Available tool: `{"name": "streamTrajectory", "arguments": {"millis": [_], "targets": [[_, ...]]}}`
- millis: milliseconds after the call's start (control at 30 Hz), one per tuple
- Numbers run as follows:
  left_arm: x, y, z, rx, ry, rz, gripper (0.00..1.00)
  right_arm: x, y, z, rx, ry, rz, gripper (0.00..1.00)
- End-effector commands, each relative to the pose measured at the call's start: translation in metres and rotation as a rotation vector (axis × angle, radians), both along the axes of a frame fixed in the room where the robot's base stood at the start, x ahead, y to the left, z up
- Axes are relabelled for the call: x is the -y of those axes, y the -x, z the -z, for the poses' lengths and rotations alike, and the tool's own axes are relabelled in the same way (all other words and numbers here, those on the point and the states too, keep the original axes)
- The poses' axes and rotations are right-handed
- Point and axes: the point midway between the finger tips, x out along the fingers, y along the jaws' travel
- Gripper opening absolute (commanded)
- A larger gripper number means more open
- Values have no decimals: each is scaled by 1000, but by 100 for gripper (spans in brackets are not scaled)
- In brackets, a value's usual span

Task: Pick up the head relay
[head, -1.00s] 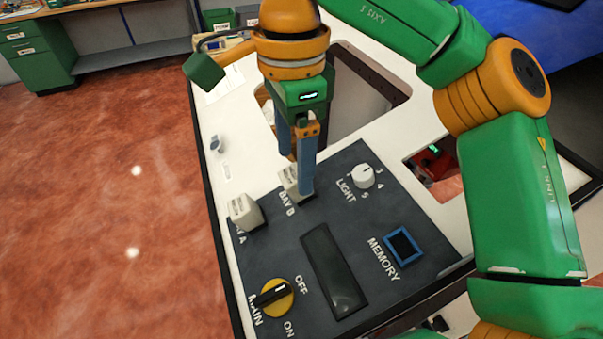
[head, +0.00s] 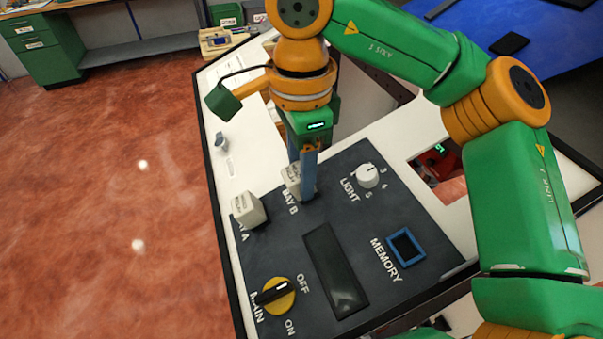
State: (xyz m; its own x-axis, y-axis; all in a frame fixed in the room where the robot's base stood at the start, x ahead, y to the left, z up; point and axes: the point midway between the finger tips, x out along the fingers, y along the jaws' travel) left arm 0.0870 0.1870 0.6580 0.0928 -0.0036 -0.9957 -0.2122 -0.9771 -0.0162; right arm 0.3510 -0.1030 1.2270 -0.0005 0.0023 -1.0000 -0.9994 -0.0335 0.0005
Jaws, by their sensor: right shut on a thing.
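My right gripper (head: 302,180) points down at the BAY B spot of the dark control panel (head: 370,270). Its blue fingers are shut on a whitish block-shaped relay (head: 291,174), which is partly hidden behind the fingers. I cannot tell whether this relay still touches the panel. A second, similar relay (head: 249,210) sits upright at BAY A, to the left; its label is too small to read. I cannot tell from the labels which one is the head relay. My left gripper does not show.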

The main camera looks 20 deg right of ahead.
Motion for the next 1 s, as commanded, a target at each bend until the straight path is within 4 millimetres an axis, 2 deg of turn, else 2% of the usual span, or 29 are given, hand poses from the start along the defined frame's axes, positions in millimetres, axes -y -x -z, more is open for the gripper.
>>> {"name": "streamTrajectory", "arguments": {"millis": [167,267,467,533,700,833,1000], "targets": [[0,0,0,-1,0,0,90,-1,-1,-15,3,-1,0,0],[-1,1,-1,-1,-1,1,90,-2,3,-38,7,-1,-2,0],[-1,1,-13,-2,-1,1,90,-14,50,-98,10,2,-2,0],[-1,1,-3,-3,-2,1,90,-21,73,-101,9,3,-5,0],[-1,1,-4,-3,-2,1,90,-32,114,-121,5,3,-2,0],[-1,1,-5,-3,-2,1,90,-37,130,-128,2,1,-1,0],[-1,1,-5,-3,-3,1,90,-38,135,-130,-1,1,-1,0]]}}
